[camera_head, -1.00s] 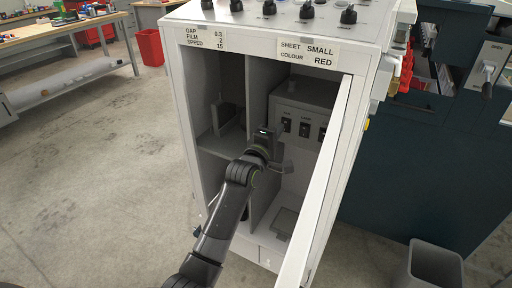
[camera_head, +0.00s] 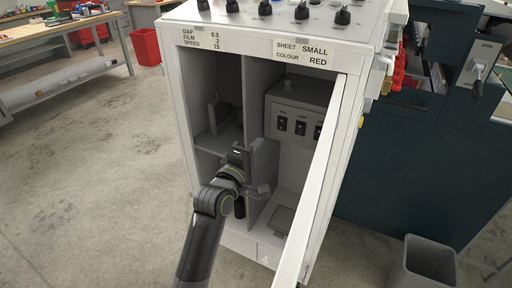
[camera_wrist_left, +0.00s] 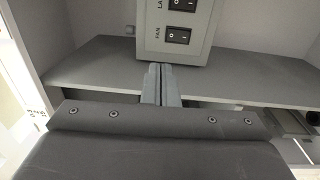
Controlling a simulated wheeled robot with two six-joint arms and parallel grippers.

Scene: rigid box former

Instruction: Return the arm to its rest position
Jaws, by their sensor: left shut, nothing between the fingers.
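My left arm (camera_head: 208,222) reaches up from the bottom of the head view to the open white cabinet (camera_head: 232,238). My left gripper (camera_head: 264,189) is at the cabinet opening, below and left of the grey switch box (camera_head: 281,98). In the left wrist view the left gripper's fingers (camera_wrist_left: 161,72) are shut together with nothing between them. Their tips overlap the lower edge of the switch box (camera_wrist_left: 170,48) in the picture; whether they touch it I cannot tell, but the head view shows a gap. My right gripper is not in view.
The cabinet's open door (camera_head: 314,195) stands to the right of my arm. A divider (camera_head: 258,95) and shelf edge lie close to the gripper. A grey bin (camera_head: 428,264) stands at right, a red bin (camera_head: 145,47) at back left. The floor at left is clear.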

